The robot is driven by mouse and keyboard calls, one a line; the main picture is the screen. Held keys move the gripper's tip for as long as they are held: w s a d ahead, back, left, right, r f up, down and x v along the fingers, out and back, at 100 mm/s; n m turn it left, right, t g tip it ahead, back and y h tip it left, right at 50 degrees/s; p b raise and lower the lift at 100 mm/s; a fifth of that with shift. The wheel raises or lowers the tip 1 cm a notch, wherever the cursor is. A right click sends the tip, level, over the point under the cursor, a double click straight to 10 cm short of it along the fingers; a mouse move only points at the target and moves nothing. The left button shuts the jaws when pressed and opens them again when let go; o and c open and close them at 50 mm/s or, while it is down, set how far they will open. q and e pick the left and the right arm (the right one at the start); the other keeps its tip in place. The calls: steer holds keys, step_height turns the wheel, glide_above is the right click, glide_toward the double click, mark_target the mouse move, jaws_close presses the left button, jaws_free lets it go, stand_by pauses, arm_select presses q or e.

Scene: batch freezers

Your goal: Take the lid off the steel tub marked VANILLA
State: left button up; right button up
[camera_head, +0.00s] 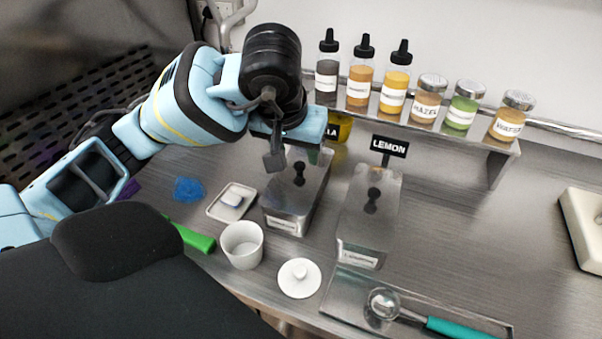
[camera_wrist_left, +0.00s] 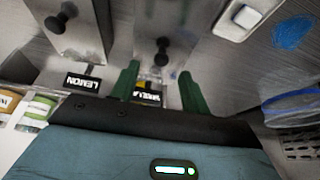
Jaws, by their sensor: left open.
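The VANILLA tub (camera_head: 290,222) is a steel box with a flat steel lid (camera_head: 313,180) on it. A black knob (camera_head: 299,173) stands up from the lid. Its black sign (camera_head: 331,131) is mostly hidden behind my gripper, with only the last letters showing. My left gripper (camera_head: 275,158) is above the back of this tub, pointing down. In the left wrist view the fingers (camera_wrist_left: 160,85) are apart with nothing between them, and the knob (camera_wrist_left: 162,55) lies ahead of them, apart from them. My right gripper is not in view.
The LEMON tub (camera_head: 362,222), also lidded, stands close on the right. A white cup (camera_head: 242,245), a white round lid (camera_head: 299,278) and a small tray (camera_head: 219,205) lie in front and left. A shelf (camera_head: 440,127) with bottles and jars runs behind. A scoop (camera_head: 383,304) lies in front right.

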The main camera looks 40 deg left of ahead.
mark_target(300, 164)
arm_select(q)
steer(key=shift+a+x, duration=0.1)
steer(key=shift+x, duration=1.15)
steer(key=shift+a+x, duration=0.15)
steer(key=shift+x, duration=1.15)
steer(key=shift+w+r, duration=0.15)
steer(key=shift+w, duration=0.05)
jaws_close()
